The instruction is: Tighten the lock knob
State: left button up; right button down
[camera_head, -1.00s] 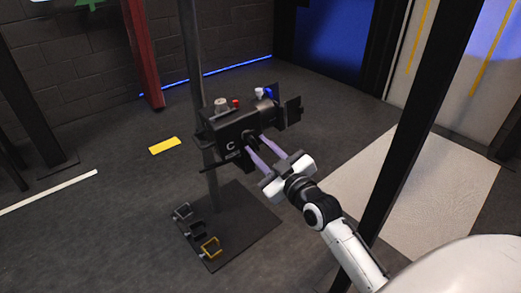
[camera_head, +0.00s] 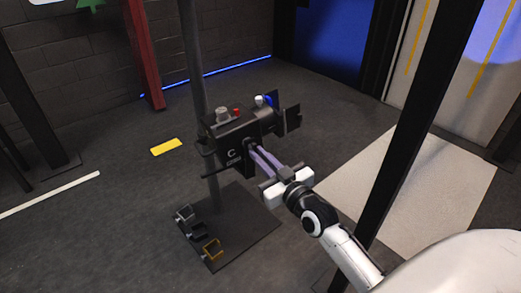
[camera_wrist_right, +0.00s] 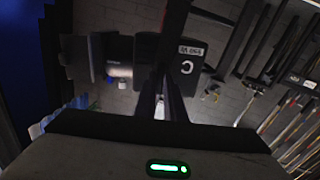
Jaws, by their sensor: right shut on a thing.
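A black camera-like device (camera_head: 228,143) with a white "C" on its side is mounted on a grey pole. It also shows in the right wrist view (camera_wrist_right: 170,52), with the "C" and a small label. My right gripper (camera_head: 254,152) reaches it from the lower right. Its two purple fingers are close together and shut on the small dark lock knob on the device's near side. The fingertips hide most of the knob, so its turn position cannot be told. My left gripper is not in view.
The pole (camera_head: 192,65) rises from a dark base plate (camera_head: 245,235) carrying several small pedal-like brackets. A yellow block (camera_head: 165,147) lies on the floor. Open floor surrounds the base.

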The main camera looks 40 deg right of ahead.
pick_arm(q)
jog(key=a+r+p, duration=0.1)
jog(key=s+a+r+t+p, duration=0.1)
jog(key=p, duration=0.1)
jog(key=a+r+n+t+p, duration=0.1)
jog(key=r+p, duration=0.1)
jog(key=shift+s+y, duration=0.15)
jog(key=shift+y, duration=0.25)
pick_arm(e)
jog(key=m, duration=1.9)
jog(key=shift+m, duration=0.3)
jog(key=c, duration=1.8)
grip_release()
jog(key=shift+c, duration=0.2)
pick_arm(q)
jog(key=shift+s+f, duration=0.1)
pick_arm(e)
jog(key=shift+s, duration=0.1)
pick_arm(q)
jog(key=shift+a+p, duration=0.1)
jog(key=shift+p, duration=0.55)
pick_arm(e)
jog(key=s, duration=1)
jog(key=shift+a, duration=0.35)
